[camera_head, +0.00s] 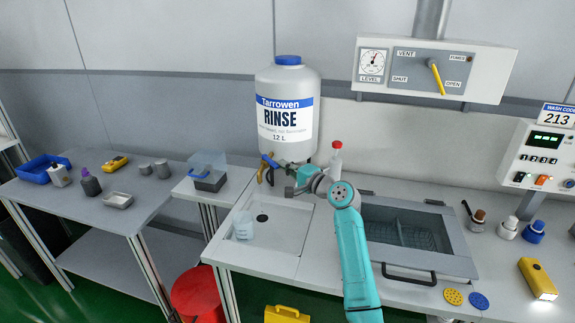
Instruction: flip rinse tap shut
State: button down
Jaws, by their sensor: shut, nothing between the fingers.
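The white rinse bottle (287,85) with a blue cap and a "RINSE 12 L" label stands upright behind the sink basin. Its tap (265,174) is at the bottle's lower left front, with brass-coloured parts and a blue lever (270,160). The lever looks slanted; I cannot tell from this view whether the tap is open or shut. My gripper (290,190) is shut and empty, just right of the tap and in front of the bottle's base. Whether it touches the tap is unclear.
Below the tap is a white basin (284,237) with a clear beaker (243,226) inside. A red-topped bottle (336,155) stands close behind my arm. A lidded machine (410,264) is to the right. A clear box (209,172) is left of the tap.

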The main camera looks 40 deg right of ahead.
jog(key=shift+s+a+m+h, duration=0.1)
jog(key=shift+a+m+h, duration=0.45)
jog(key=shift+h, duration=0.35)
jog(key=shift+a+m+h, duration=0.45)
jog(key=shift+m+h, duration=0.1)
jog(key=shift+h, duration=0.35)
jog(key=a, duration=0.2)
jog(key=shift+w+a, duration=0.25)
jog(key=shift+a, duration=0.15)
